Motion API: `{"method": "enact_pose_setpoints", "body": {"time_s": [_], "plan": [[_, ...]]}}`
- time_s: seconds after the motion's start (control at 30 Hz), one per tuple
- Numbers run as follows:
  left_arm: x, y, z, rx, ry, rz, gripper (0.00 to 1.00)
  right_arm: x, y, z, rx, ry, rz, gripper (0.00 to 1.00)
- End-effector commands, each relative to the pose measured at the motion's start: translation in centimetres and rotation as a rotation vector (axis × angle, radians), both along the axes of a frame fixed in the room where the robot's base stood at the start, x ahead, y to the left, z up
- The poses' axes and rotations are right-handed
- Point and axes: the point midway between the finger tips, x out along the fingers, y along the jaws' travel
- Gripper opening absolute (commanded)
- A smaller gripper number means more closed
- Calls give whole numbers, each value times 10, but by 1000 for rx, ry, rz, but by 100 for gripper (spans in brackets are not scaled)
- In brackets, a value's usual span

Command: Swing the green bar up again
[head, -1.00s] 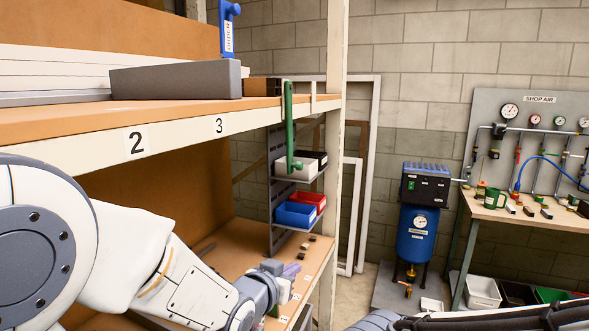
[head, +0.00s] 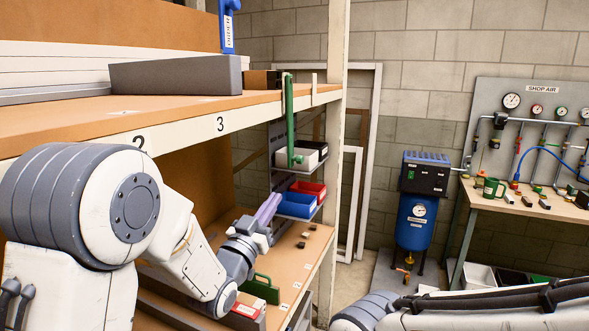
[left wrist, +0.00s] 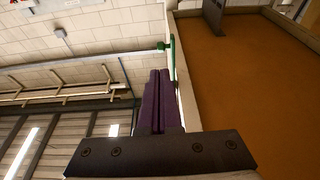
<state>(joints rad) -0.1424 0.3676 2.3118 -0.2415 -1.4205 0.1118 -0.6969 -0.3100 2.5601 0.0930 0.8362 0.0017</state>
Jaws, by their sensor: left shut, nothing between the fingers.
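The green bar (head: 289,120) hangs upright at the front edge of the upper shelf, with a short peg at its lower end. In the left wrist view the green bar (left wrist: 173,62) shows just beyond my fingertips, beside the shelf edge. My left gripper (head: 268,207) has purple fingers, which lie together, shut and empty. It is below and a little left of the bar's lower end in the head view, apart from it. The fingers also show in the left wrist view (left wrist: 158,98), pointing toward the bar. My right gripper is out of view.
The upper shelf (head: 180,115) holds a grey block (head: 175,74) and a blue tool. A green handled thing (head: 262,289) stands on the lower shelf. Blue and red bins (head: 297,205) sit behind the bar. A pale post (head: 335,150) stands to its right.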

Motion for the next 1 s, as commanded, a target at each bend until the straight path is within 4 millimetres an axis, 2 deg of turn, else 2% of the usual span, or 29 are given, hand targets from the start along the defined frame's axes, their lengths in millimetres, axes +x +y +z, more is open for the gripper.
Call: {"method": "enact_pose_setpoints", "body": {"time_s": [0.2,0.5,0.7,1.0], "plan": [[36,-16,18,0,1,-2,0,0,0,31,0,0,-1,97],[90,-38,36,0,2,-1,0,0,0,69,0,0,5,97],[109,-46,39,1,2,0,0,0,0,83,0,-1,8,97],[115,-48,38,0,1,0,0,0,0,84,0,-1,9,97]]}}
